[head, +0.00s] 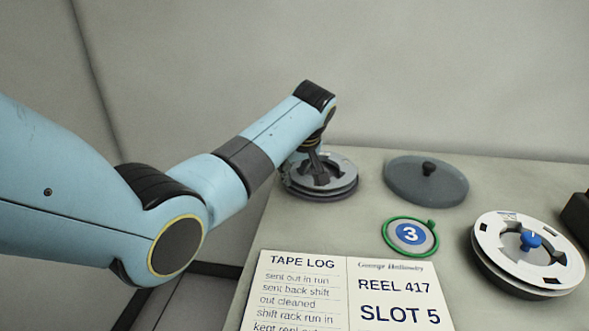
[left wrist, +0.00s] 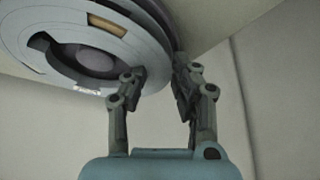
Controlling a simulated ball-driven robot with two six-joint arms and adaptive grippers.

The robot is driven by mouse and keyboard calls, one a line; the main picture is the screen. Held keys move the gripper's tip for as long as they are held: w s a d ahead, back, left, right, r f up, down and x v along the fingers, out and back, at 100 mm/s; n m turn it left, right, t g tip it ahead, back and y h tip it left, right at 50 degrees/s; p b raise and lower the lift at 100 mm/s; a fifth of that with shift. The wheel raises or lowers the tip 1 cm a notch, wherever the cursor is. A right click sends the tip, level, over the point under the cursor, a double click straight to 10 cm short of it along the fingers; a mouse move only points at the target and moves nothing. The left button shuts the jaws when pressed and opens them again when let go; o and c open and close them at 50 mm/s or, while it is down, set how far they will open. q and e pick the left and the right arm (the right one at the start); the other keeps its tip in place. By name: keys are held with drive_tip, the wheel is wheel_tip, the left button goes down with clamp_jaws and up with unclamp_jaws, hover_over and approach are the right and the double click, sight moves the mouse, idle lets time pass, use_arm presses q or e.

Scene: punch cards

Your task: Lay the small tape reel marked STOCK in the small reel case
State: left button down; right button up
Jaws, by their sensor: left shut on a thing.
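A grey slotted tape reel (head: 343,172) is at the back left of the table in the head view. My left gripper (head: 321,178) is shut on its rim, and the reel also fills the upper left of the left wrist view (left wrist: 75,30). A small pale label (left wrist: 88,92) shows on the reel, too small to read. A darker round rim (head: 320,195) shows just beneath the reel; I cannot tell whether it is the small case or whether the reel rests on it. My right gripper is not in view.
A dark round lid with a knob (head: 425,183) lies right of the reel. A white reel with a blue hub (head: 512,254) sits at the right. A green-ringed tag marked 3 (head: 411,234) and a tape log card (head: 345,290) lie in front. A black object (head: 578,216) is at the right edge.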

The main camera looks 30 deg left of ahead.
use_arm(q)
drive_tip(key=shift+p, duration=0.4)
idle(0.3)
drive_tip(key=shift+f, duration=0.35)
drive_tip(key=c, duration=1)
unclamp_jaws()
drive_tip(key=c, duration=0.3)
drive_tip(key=shift+c, duration=0.2)
drive_tip(key=shift+r, duration=0.1)
wheel_tip(320, 180, up, 9)
drive_tip(key=p, duration=0.9)
